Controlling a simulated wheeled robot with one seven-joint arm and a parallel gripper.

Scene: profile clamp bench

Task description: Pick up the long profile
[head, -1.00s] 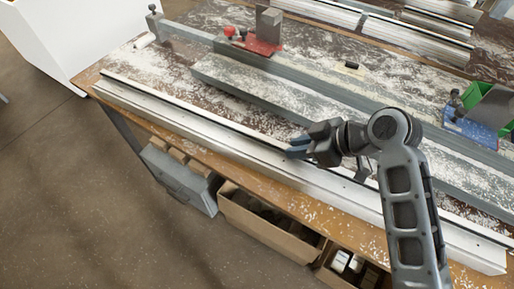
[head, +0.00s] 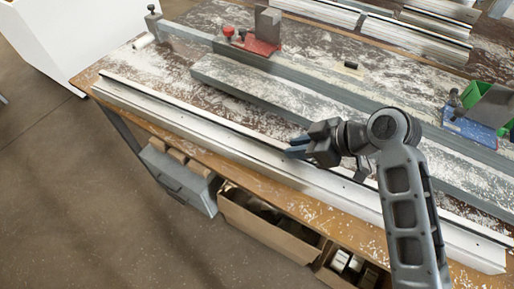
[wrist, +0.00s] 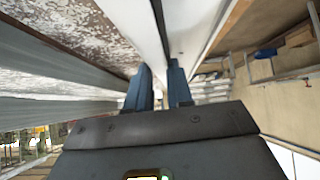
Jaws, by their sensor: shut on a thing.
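The long profile (head: 217,137) is a white bar with a dark slot along it. It runs along the front edge of the bench, from the upper left to the lower right of the head view. My gripper (head: 290,149) is at about the middle of its length, shut on its back upper edge. In the wrist view the two blue fingers (wrist: 160,82) are close to each other, with the white profile (wrist: 140,30) running away between and ahead of them. The fingertips are partly hidden, and I cannot tell whether the profile is clear of the bench.
The bench (head: 180,84) is worn and speckled white. A grey rail (head: 300,108) lies behind the profile. A red clamp (head: 255,46) stands at the back and a blue clamp (head: 470,128) at the right. More profiles (head: 415,37) lie at the back. Boxes (head: 265,225) sit below the bench.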

